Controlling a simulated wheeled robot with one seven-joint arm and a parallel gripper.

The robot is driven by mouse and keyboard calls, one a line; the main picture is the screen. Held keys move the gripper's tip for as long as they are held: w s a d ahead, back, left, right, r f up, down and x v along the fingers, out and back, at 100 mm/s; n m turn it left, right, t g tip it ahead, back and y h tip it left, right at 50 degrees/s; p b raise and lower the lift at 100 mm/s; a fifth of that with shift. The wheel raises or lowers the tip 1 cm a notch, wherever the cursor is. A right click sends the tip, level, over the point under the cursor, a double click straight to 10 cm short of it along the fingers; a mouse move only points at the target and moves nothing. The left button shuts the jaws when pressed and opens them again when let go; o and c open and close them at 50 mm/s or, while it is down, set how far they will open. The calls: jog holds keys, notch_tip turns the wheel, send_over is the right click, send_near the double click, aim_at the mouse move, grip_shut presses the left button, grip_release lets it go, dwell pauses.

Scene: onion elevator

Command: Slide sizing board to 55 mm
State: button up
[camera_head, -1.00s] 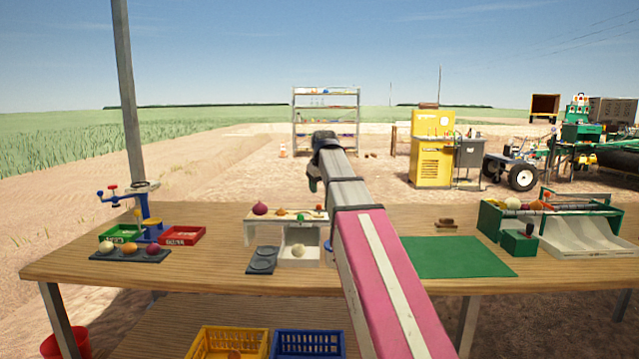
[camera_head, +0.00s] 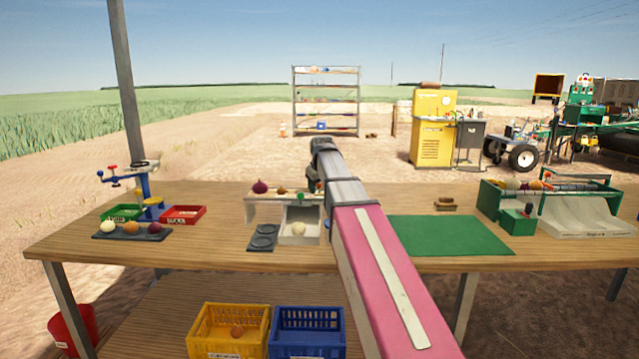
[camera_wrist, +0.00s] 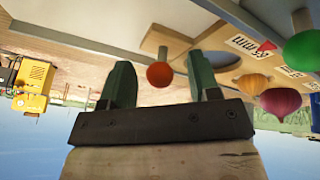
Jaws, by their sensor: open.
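A white sizing stand (camera_head: 256,213) is on the wooden table, with onions and small coloured parts along its top. In the wrist view, which looks upside down, a red ball knob (camera_wrist: 160,75) on a short stem sits between the two dark green fingers of my gripper (camera_wrist: 159,62). The fingers are apart and do not appear to touch the knob. A green ball (camera_wrist: 304,49) and printed size labels (camera_wrist: 254,47) lie to the right, too small to read. In the head view my arm hides part of the stand, and the fingertips are unclear.
A dark plate with round recesses (camera_head: 262,237) lies in front of the stand. A red tray (camera_head: 184,214) and a blue post device (camera_head: 152,190) stand left. A green mat (camera_head: 450,235) lies right, clear. Yellow (camera_head: 228,328) and blue (camera_head: 307,333) crates are below.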

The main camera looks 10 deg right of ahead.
grip_shut()
jog(key=shift+s+d, duration=0.25)
jog(key=shift+d, duration=1.1)
jog(key=shift+s+d, duration=0.3)
jog(key=shift+d, duration=1)
jog(key=shift+s+d, duration=0.25)
jog(key=shift+d, duration=1.1)
grip_release()
jog(key=shift+r, duration=0.1)
jog(key=shift+r, duration=2.95)
